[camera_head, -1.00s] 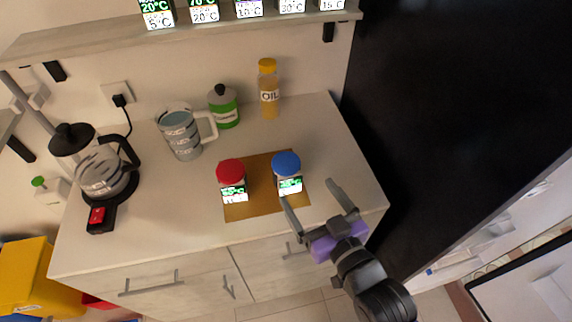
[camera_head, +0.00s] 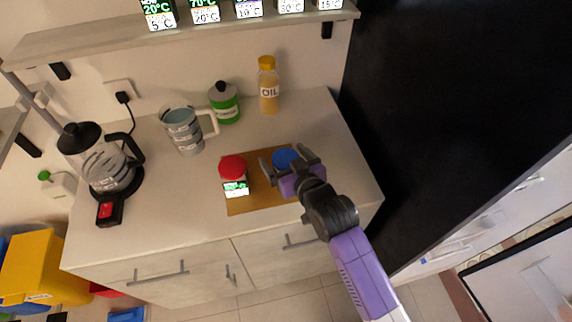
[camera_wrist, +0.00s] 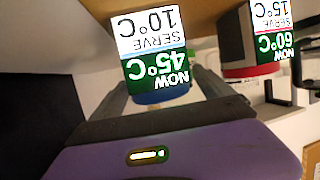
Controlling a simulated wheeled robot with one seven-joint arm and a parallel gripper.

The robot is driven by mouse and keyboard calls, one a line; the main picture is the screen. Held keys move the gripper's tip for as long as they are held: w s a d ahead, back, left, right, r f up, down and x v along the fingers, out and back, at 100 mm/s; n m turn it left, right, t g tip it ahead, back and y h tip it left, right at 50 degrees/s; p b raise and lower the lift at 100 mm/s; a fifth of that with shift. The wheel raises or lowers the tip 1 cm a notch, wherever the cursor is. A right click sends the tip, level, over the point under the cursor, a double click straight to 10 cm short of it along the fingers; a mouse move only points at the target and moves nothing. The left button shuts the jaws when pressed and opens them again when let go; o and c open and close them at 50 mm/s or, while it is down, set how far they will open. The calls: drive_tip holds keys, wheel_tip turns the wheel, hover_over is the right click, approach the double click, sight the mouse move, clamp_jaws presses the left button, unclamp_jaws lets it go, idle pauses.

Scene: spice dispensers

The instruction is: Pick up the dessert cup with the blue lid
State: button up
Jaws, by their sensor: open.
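The dessert cup with the blue lid (camera_head: 284,157) stands on the brown mat (camera_head: 245,208), partly hidden behind my gripper (camera_head: 283,163). My gripper is open, with one finger on each side of this cup. In the wrist view, the cup shows upside down with its blue lid (camera_wrist: 160,96) between my fingers. Its label (camera_wrist: 152,45) reads now 45°C, serve 10°C. I cannot tell whether the fingers touch it.
A red-lidded cup (camera_head: 233,169) stands close to the left on the mat. Behind are a measuring jug (camera_head: 184,131), a green jar (camera_head: 225,105) and an oil bottle (camera_head: 268,88). A glass kettle (camera_head: 108,170) is at left. A shelf (camera_head: 110,38) hangs above the counter.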

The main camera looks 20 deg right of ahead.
drive_tip(key=shift+x, duration=0.85)
drive_tip(key=c, duration=1.7)
drive_tip(key=shift+c, duration=0.2)
